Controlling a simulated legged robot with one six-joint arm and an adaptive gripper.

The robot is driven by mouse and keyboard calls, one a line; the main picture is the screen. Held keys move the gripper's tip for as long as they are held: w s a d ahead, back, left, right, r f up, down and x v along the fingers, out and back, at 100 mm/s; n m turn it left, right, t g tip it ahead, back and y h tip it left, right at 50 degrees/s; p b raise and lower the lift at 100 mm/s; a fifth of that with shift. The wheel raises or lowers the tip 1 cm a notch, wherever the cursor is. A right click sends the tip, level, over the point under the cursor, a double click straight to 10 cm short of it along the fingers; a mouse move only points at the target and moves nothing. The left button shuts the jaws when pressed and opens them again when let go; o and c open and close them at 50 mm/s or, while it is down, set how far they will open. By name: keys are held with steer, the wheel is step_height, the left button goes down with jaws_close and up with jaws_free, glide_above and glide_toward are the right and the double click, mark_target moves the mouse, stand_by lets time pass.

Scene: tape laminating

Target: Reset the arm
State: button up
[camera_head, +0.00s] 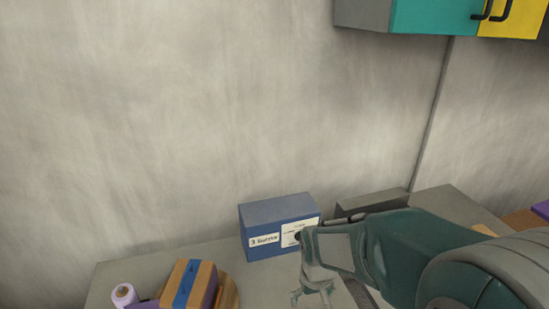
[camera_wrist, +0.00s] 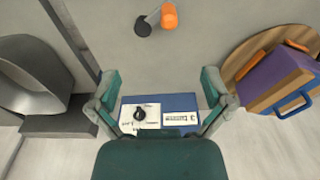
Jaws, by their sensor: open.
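My arm (camera_head: 400,250) reaches in from the lower right in the head view. My gripper (camera_head: 304,268) is at its end, in front of the blue box's right side and partly over it. In the wrist view my gripper (camera_wrist: 162,84) has its two fingers spread wide with nothing held between them. The blue box (camera_head: 270,213) stands on the grey table with white labels on its front. It also shows in the wrist view (camera_wrist: 186,101), between the fingers, with a small black round part on one label. My gripper's body hides its lower part there.
A brown box with a blue stripe (camera_head: 187,285) and a purple-white spool (camera_head: 124,295) sit at the lower left. A grey block (camera_head: 370,203) stands behind my arm. A teal and yellow cabinet (camera_head: 435,15) hangs at the upper right. An orange item (camera_wrist: 169,16) lies on the table.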

steer(key=s+d+r+m+t, duration=0.1)
steer(key=s+d+r+t, duration=0.1)
steer(key=s+d+r, duration=0.2)
steer(key=s+d+r+m+t, duration=0.2)
steer(key=s+d+r, duration=0.2)
steer(key=s+r, duration=0.5)
step_height(320, 180, up, 3)
steer(key=shift+s+f+t, duration=0.1)
steer(key=shift+s+t, duration=0.25)
steer(key=shift+t, duration=0.05)
stand_by(1.9)
